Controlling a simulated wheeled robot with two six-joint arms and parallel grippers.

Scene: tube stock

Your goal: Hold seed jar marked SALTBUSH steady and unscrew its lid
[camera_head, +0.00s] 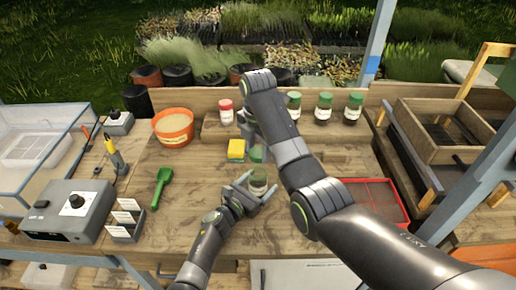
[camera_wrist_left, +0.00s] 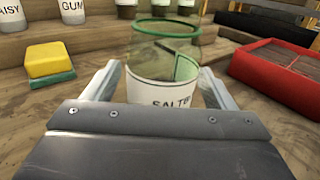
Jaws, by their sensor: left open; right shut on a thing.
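The jar marked SALTBUSH (camera_head: 258,186) stands upright on the bench; its label, partly visible, starts "SALT" in the left wrist view (camera_wrist_left: 160,94). A green ring shows around its top, and I see through the glass below. My left gripper (camera_head: 257,190) is open, with one finger on each side of the jar; contact is unclear. My right gripper (camera_head: 255,140) comes down from above, mostly hidden by its own arm. It is shut on a green thing, apparently the lid (camera_head: 257,153), which shows just above the jar.
A yellow and green sponge (camera_head: 236,150) lies close behind the jar. Several lidded jars (camera_head: 324,108) stand on the back ledge. A red tray (camera_head: 372,199) is to the right. A green scoop (camera_head: 161,186) and orange tub (camera_head: 173,127) are to the left.

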